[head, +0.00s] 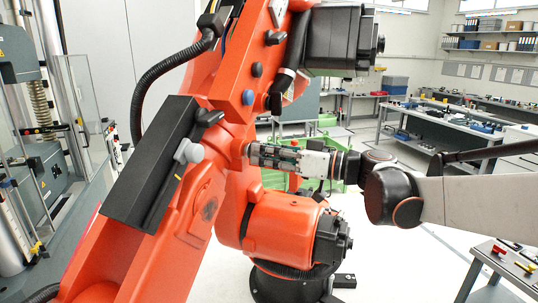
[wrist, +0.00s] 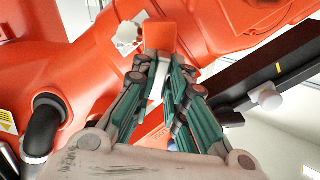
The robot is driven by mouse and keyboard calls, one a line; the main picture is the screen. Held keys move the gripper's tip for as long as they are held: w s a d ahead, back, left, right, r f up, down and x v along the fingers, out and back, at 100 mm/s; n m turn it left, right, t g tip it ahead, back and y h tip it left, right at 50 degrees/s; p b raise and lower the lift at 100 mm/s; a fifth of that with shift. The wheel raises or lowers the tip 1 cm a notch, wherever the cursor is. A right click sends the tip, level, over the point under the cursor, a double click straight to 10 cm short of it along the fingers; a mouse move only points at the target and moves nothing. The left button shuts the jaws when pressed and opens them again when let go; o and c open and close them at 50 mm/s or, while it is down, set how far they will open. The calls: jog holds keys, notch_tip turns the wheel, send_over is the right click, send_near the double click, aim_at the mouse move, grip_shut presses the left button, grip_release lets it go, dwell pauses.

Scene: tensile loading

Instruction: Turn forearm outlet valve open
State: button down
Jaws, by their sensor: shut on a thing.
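In the head view, my gripper (head: 250,152) reaches in from the right, with its fingertips against the side of the large orange robot arm (head: 215,180). In the wrist view, my gripper's (wrist: 160,62) two green-sided fingers close around the base of a small orange-red block (wrist: 160,37), which looks like the valve handle. A pale strip shows between the fingers below it. The handle is hidden by my fingers in the head view. I cannot tell how far the valve is turned.
A black box (head: 150,170) with a grey knob (head: 187,150) is fixed to the orange arm, left of my gripper. A black hose (head: 145,95) curves above it. A workbench (head: 440,122) stands at the back right. Open floor lies below my arm.

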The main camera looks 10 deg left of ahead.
jog(key=c, duration=1.6)
grip_release()
jog(key=shift+f, duration=0.1)
jog(key=s+d, duration=0.1)
jog(key=d, duration=1.1)
jog(key=shift+s, duration=0.4)
jog(key=s+d+f+m+t+h+b, duration=0.1)
jog(key=s+d+f+m+h+b, duration=0.15)
jog(key=f, duration=0.35)
jog(key=s+d+f+m+h+b, duration=0.1)
jog(key=s+f+m+h+b, duration=0.2)
jog(key=f, duration=0.4)
jog(key=s+d+f+m+t+h+b, duration=0.1)
jog(key=s+d+f+h+b, duration=0.1)
jog(key=s+f+b, duration=0.3)
jog(key=s+d+f+m+t+h+b, duration=0.1)
jog(key=s+d+f+m+h+b, duration=0.2)
jog(key=d+f, duration=0.6)
jog(key=s+d+f+m+t+h+b, duration=0.1)
jog(key=s+d+f+m+h+b, duration=0.3)
jog(key=d+f, duration=0.5)
jog(key=s+f+h+b, duration=0.2)
jog(key=s+f+h, duration=0.1)
jog(key=f, duration=0.1)
jog(key=shift+s+d+f+t, duration=0.2)
jog(key=shift+s+t, duration=0.1)
jog(key=shift+s, duration=0.1)
